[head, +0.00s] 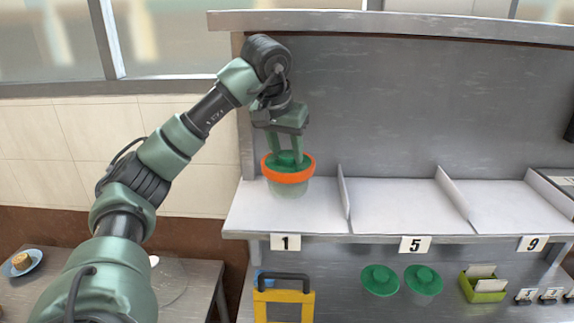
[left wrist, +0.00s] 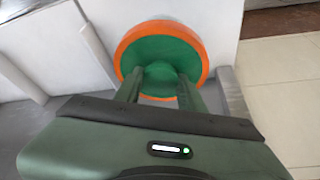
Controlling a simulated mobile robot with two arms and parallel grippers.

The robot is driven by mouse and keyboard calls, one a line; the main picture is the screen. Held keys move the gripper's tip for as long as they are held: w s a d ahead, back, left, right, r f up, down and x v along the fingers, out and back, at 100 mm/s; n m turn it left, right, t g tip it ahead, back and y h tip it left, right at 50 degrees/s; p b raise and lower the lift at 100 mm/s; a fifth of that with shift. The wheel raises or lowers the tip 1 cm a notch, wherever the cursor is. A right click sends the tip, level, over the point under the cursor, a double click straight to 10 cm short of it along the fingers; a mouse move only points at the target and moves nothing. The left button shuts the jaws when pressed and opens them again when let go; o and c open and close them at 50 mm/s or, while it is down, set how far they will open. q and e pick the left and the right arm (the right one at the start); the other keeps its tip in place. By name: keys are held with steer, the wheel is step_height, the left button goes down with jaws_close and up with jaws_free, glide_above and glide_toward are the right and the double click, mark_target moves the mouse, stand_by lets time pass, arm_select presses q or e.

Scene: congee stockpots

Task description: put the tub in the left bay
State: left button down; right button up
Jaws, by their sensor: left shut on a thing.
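The tub (head: 290,187) has a pale clear body, an orange rim and a green lid with a knob. It is upright in the left bay (head: 247,208) of the shelf, the one above the label 1. I cannot tell whether its base touches the shelf. My left gripper (head: 286,160) points down from above and is shut on the knob of the tub's lid. In the left wrist view the tub's lid (left wrist: 162,47) fills the space beyond the fingertips (left wrist: 160,76). My right gripper is in neither view.
Upright dividers (head: 344,198) separate the bays; the middle bay (head: 393,205) and right bay are empty. Below stand two green-lidded tubs (head: 380,280), a yellow-green card box (head: 484,285) and a yellow frame with a dark handle (head: 284,300). A side table (head: 190,285) is at lower left.

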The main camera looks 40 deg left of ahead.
mark_target(285, 164)
arm_select(q)
steer(key=shift+s+a+f, duration=0.1)
steer(key=shift+f, duration=0.6)
step_height(285, 164, down, 3)
steer(key=shift+r+p, duration=0.15)
steer(key=shift+p, duration=0.8)
steer(key=shift+f, duration=0.3)
steer(key=shift+w+a+f, duration=0.1)
steer(key=shift+w, duration=0.1)
steer(key=shift+f, duration=0.15)
steer(key=c, duration=0.9)
jaws_free()
steer(key=shift+o, duration=0.2)
